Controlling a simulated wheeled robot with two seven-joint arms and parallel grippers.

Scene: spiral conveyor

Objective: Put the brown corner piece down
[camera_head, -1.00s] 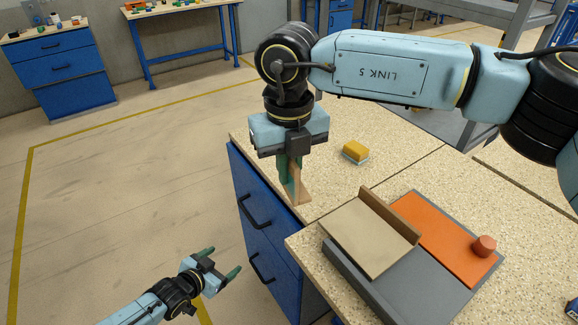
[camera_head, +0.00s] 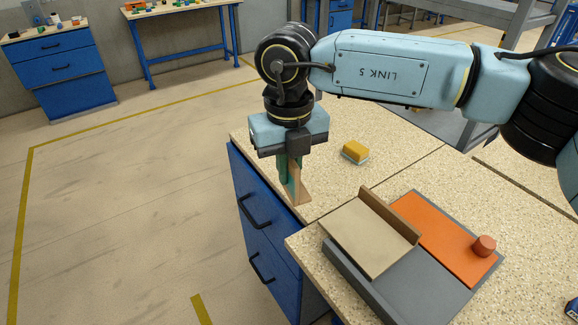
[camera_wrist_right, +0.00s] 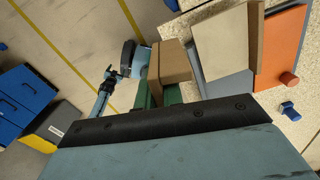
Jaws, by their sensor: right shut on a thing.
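The brown corner piece (camera_head: 303,192) is in my right gripper (camera_head: 288,168), at the near left edge of the worktop. Its lower end appears at worktop level; I cannot tell whether it touches. The green fingers are shut on its upright part. In the right wrist view the brown piece (camera_wrist_right: 172,62) shows between the green fingers (camera_wrist_right: 158,95). My left gripper is out of the head view; only part of an arm shows small in the right wrist view.
A yellow sponge-like block (camera_head: 355,151) lies on the worktop (camera_head: 335,180) to the right. Blue drawers (camera_head: 262,225) stand below the worktop edge.

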